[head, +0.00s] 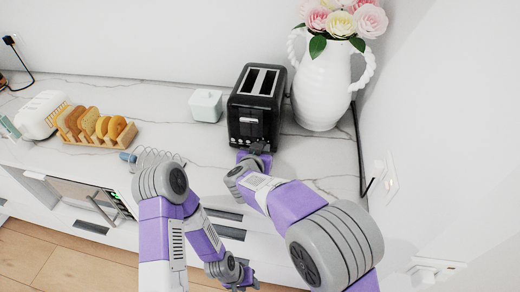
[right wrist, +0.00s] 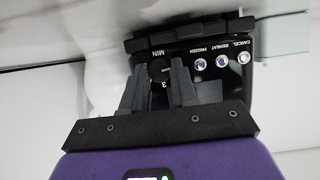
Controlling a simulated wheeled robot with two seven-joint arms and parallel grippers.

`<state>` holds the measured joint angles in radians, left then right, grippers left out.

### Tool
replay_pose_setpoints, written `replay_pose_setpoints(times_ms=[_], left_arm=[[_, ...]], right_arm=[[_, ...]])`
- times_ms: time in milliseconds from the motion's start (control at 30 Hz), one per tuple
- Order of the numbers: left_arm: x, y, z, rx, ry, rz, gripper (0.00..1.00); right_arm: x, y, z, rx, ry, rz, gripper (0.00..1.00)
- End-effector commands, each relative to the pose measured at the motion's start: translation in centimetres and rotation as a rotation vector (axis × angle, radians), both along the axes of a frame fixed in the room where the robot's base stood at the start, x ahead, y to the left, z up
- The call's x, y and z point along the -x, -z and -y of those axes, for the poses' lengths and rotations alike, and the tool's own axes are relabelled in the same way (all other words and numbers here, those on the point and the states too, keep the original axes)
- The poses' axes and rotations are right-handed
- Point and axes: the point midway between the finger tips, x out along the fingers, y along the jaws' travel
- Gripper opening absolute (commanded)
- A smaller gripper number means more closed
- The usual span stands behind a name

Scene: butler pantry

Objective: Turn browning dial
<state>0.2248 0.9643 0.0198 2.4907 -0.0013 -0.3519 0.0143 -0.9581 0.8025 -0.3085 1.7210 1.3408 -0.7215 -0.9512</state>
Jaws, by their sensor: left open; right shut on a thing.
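The black toaster (head: 250,118) stands on the marble counter with its two slots facing up. My right gripper (head: 258,149) is at the low front of the toaster. In the right wrist view the toaster front appears upside down, and my right gripper (right wrist: 159,72) has its fingers on both sides of the dark browning dial (right wrist: 158,69), shut on it. "MIN" and "3" show around the dial, which is partly hidden by the fingers. My left gripper (head: 241,279) hangs low in front of the drawers, open and away from the toaster.
A white vase with roses (head: 322,85) stands close to the toaster's right. A pale lidded box (head: 206,106) is on its left. Farther left are a toast rack (head: 95,128) and a white appliance (head: 42,115). Lit buttons (right wrist: 222,61) sit beside the dial.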

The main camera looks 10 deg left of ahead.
Motion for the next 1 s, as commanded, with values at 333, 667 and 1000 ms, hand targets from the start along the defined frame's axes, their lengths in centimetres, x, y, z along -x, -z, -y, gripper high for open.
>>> replay_pose_setpoints(times_ms=[333,667,1000], left_arm=[[0.0,2.5,0.0,0.000,0.000,0.000,0.43],[0.0,5.1,0.0,0.000,0.000,0.000,0.43],[0.0,6.0,0.0,0.000,0.000,0.000,0.43]], right_arm=[[0.0,0.4,0.4,-0.327,0.001,-0.002,0.00],[0.0,0.5,0.6,-0.575,0.001,-0.003,0.00],[0.0,0.3,0.6,-0.704,0.000,-0.004,0.00]])
